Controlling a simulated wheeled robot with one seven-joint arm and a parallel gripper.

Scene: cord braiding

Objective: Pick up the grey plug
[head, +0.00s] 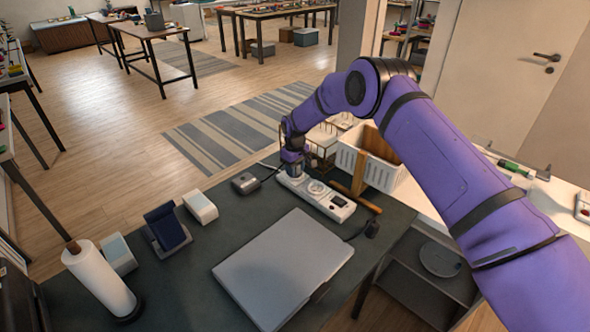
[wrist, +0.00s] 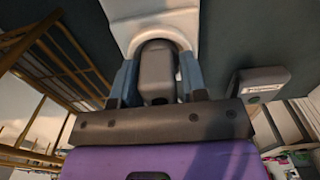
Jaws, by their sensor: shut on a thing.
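The grey plug (wrist: 157,72) is between my gripper's two blue-grey fingers in the wrist view. My gripper (wrist: 154,82) is shut on it. The plug's far end lies at a round recess in the white power strip (wrist: 150,18); I cannot tell whether it is seated in it or just clear. In the head view my gripper (head: 293,172) points down at the left end of the power strip (head: 338,207), and the plug is hidden there.
A dark grey box (head: 245,183) sits left of the strip. A closed grey laptop (head: 283,268) lies in front. A phone stand (head: 167,228) and paper roll (head: 98,280) are left.

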